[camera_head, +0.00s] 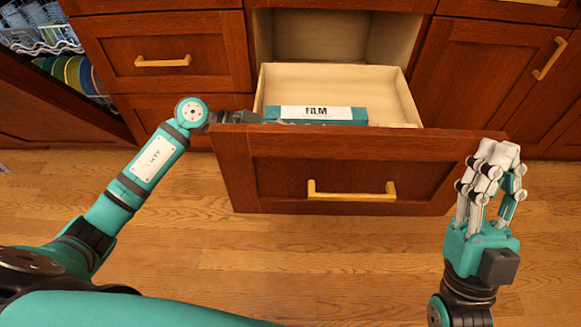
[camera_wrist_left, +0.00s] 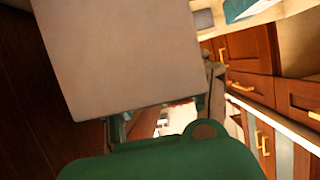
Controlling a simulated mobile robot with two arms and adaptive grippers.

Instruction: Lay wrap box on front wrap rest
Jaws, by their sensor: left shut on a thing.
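The wrap box (camera_head: 289,113), teal with a white label reading FILM, shows at the open drawer (camera_head: 340,165), just behind the top edge of its front panel. I cannot tell whether it touches the drawer. My left gripper (camera_head: 245,117) is by the box's left end, mostly hidden at the drawer front's upper left. It is shut on what looks like the wrap box. In the left wrist view a large pale face (camera_wrist_left: 125,55) fills the space ahead of the fingers. My right gripper (camera_head: 497,158) is empty, right of the drawer, fingers pointing up. The front wrap rest cannot be made out.
The drawer front has a brass handle (camera_head: 352,190). Closed wooden drawers (camera_head: 165,40) and a cabinet door (camera_head: 490,85) flank it. A dish rack (camera_head: 40,40) with plates stands at the upper left. The wooden floor (camera_head: 300,255) in front is clear.

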